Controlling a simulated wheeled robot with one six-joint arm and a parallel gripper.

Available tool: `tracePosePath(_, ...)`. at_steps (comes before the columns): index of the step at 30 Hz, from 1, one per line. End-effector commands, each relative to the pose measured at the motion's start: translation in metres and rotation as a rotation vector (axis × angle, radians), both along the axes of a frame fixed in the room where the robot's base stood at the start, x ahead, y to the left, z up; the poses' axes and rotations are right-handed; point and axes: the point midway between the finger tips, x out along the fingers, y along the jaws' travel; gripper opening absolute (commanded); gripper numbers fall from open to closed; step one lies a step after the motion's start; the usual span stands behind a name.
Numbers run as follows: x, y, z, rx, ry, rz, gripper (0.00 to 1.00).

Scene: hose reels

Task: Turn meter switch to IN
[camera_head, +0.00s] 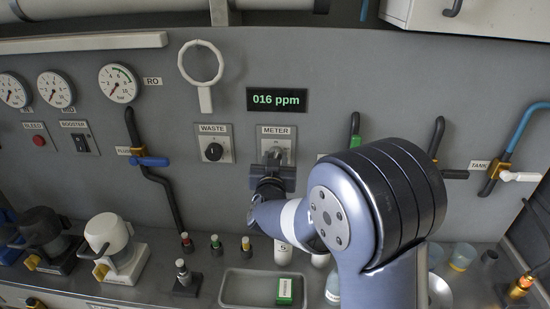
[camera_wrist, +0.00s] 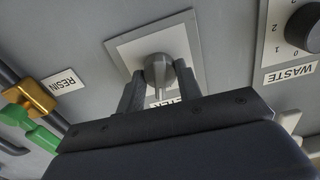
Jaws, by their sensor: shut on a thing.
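The meter switch is a grey knob (camera_wrist: 157,68) on a light square plate (camera_wrist: 185,40), below the METER label (camera_head: 277,131) in the head view. My gripper (camera_head: 273,163) is at this plate. The wrist view is upside down relative to the wall. There the two dark fingers of my gripper (camera_wrist: 160,84) lie on either side of the knob, shut on its grey handle. The handle's narrow end points toward the METER label, which is partly covered by my gripper. The IN marking cannot be read. The display (camera_head: 277,100) above reads 016 ppm.
The WASTE switch (camera_head: 213,151) is close on the left, with a white ring (camera_head: 201,63) above it. Pipes with a blue valve handle (camera_head: 154,161) and a green valve handle (camera_wrist: 44,138) flank the switches. A tray (camera_head: 247,290) and several bottles stand on the counter below.

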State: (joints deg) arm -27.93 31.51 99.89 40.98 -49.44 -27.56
Motion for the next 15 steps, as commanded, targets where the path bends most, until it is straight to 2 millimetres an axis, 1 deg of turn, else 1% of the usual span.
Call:
tracePosePath(6, 0.0000, -0.0001, 0.0003, -0.156, 0.007, 0.000, 0.11)
tracePosePath(15, 0.0000, 0.0000, 0.0000, -0.281, 0.011, 0.000, 0.11)
